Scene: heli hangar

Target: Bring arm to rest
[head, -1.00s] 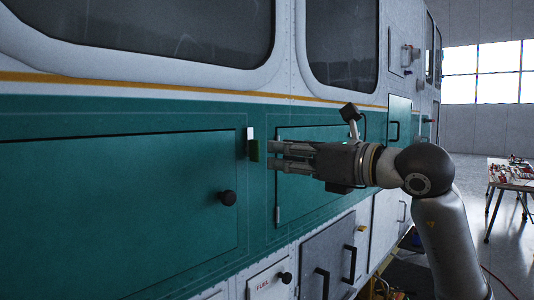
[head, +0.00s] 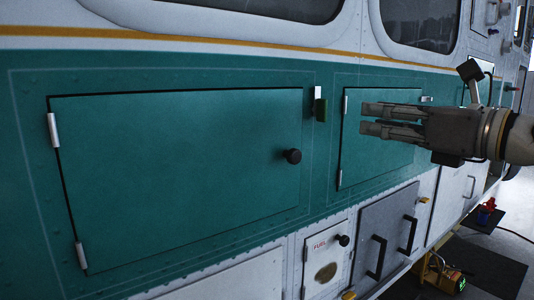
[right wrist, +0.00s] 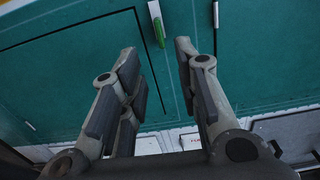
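My right gripper (head: 362,118) comes in from the right in the head view, its fingers pointing left in front of the teal side of the vehicle. In the right wrist view its fingers (right wrist: 157,52) are spread apart with nothing between them. In the right wrist view the latch (right wrist: 158,30) shows beyond the gap between the fingertips. The gripper appears clear of the panel. My left gripper is not in view.
A large teal door (head: 180,165) with a black knob (head: 293,156) is shut. A smaller teal door (head: 370,150) lies behind the gripper. Below are a fuel door (head: 325,262) and a grey door (head: 385,235) with black handles. A yellow device (head: 437,275) stands on the floor at lower right.

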